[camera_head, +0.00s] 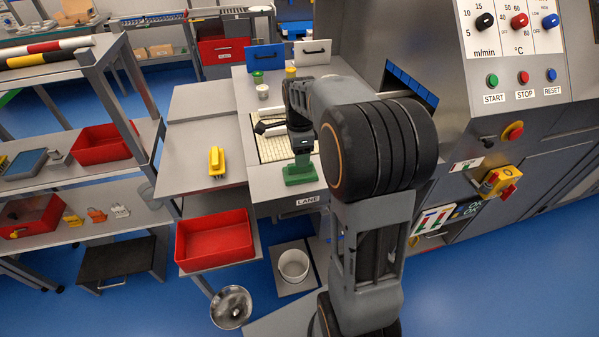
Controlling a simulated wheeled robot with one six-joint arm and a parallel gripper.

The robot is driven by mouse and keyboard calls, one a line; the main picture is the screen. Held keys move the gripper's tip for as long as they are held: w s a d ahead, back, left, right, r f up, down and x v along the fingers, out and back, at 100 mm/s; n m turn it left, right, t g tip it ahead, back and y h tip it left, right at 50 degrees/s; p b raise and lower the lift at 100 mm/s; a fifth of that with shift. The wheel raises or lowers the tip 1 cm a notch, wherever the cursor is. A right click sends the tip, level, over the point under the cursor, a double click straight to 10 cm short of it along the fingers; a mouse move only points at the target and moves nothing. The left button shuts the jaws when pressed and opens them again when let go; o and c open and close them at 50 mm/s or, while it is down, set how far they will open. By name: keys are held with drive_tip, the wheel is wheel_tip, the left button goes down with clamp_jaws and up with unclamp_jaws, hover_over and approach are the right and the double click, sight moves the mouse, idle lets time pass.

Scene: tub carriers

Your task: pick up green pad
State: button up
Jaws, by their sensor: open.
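The green pad (299,175), a block with a raised upright part, sits at the front edge of the grey worktop, just above the LANE label. My gripper (262,124) is open and shows as dark fingers over the cream grid panel (273,149), behind and to the left of the green pad. I see nothing between the fingers. My arm covers the area to the right of the pad and part of the gripper.
A yellow pad (216,162) stands on the left side table. A red tub (214,241) sits below it, with a white bucket (293,265) and a metal bowl (231,307) lower down. A white cup (262,92) stands behind my gripper. The machine panel (515,60) bounds the right.

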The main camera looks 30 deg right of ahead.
sight(300, 170)
drive_tip(key=shift+f+p, duration=0.3)
drive_tip(key=shift+f, duration=2.2)
clamp_jaws()
